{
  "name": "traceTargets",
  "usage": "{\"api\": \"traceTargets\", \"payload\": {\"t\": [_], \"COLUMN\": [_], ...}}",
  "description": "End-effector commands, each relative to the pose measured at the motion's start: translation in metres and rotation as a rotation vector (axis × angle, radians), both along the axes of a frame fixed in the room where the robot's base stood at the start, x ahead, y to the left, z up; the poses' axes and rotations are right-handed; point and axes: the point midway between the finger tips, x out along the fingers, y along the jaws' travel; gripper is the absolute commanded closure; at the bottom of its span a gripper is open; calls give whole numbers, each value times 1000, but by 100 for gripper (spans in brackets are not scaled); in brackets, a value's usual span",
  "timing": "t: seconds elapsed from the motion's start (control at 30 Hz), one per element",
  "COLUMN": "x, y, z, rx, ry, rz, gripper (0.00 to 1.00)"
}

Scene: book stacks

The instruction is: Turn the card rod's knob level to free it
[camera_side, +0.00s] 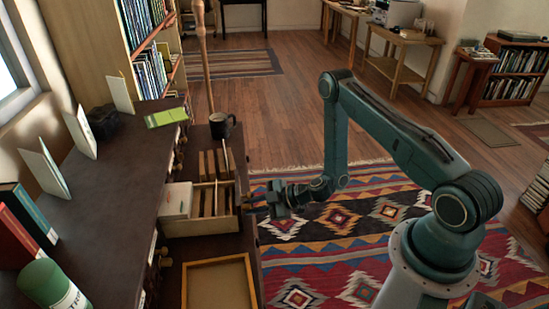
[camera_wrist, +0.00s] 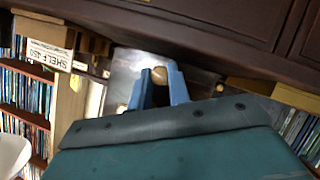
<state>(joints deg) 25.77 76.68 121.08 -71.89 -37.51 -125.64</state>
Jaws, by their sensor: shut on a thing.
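A pale wooden card drawer (camera_side: 205,228) lies open on the dark cabinet's lower top in the side view, with dividers and a block of white cards (camera_side: 177,199) in it. My gripper (camera_side: 268,203) is at the drawer's right end, low over the rug's edge. In the wrist view my gripper's two blue fingers (camera_wrist: 160,87) are closed about a round tan knob (camera_wrist: 159,75) in front of a grey metal-like plate (camera_wrist: 122,72). The knob is too small in the side view to make out its turn. The rod itself is not clearly visible.
A dark mug (camera_side: 221,126) stands behind the drawer, and an empty wooden tray (camera_side: 219,262) lies in front of it. The upper cabinet top (camera_side: 115,190) holds books, cards and a green cylinder (camera_side: 52,287).

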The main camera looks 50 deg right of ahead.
Motion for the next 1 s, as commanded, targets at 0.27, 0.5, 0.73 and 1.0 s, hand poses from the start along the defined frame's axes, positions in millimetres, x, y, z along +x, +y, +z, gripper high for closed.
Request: {"api": "traceTargets", "payload": {"t": [0.27, 0.5, 0.73, 1.0], "x": [-2, -2, -1, -1], "y": [1, 1, 1, 1], "z": [-2, -2, -1, -1], "rx": [-91, -147, -156, -154], "ry": [-88, -146, -154, -153], "rz": [-1, -1, -1, 0], "gripper": [100, 100, 100, 56]}}
